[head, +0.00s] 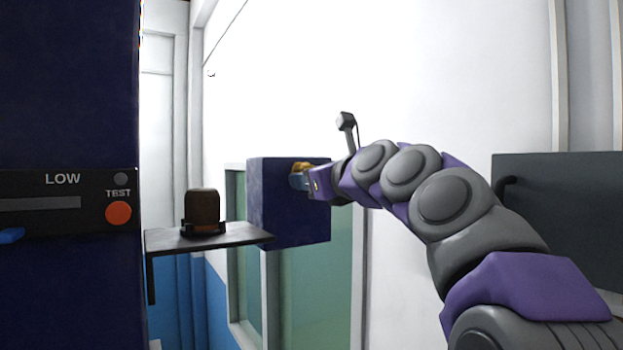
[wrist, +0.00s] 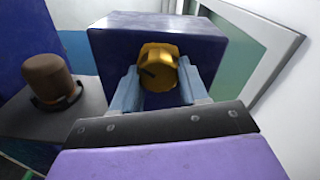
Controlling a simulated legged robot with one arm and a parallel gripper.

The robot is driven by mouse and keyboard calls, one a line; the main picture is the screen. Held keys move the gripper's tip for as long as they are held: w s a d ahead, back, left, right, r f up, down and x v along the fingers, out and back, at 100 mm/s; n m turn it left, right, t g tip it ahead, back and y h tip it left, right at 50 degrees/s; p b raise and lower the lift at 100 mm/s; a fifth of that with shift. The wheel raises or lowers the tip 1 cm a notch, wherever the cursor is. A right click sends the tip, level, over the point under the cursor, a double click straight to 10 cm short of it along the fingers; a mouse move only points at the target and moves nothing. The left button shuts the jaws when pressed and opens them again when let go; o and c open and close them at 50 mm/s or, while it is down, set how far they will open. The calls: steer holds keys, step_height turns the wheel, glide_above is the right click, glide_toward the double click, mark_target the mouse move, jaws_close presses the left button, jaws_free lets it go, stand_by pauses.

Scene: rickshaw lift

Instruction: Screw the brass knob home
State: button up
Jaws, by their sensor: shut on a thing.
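The brass knob (wrist: 158,70) is on the front face of a dark blue box (wrist: 115,50). It shows only as a small gold patch (head: 302,167) in the head view, partly hidden by my gripper. My gripper (wrist: 158,88) has one finger on each side of the knob and is shut on it. In the head view my gripper (head: 299,181) reaches the right part of the blue box (head: 285,215). The knob has a dark slot mark on its face, lying at a slant. Its threads and any gap behind it are hidden.
A brown capped cylinder (head: 202,207) stands on a dark shelf (head: 225,238) left of the box. A dark blue panel with an orange TEST button (head: 118,213) is at the near left. A green-paned window frame (head: 345,290) lies behind the box. A dark grey case (head: 560,205) is at right.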

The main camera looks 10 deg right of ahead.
steer(key=shift+r, duration=0.15)
steer(key=o, duration=1.1)
steer(key=shift+w+a, duration=0.1)
steer(key=shift+c, duration=0.2)
steer(key=b+v, duration=0.2)
steer(key=v, duration=1.5)
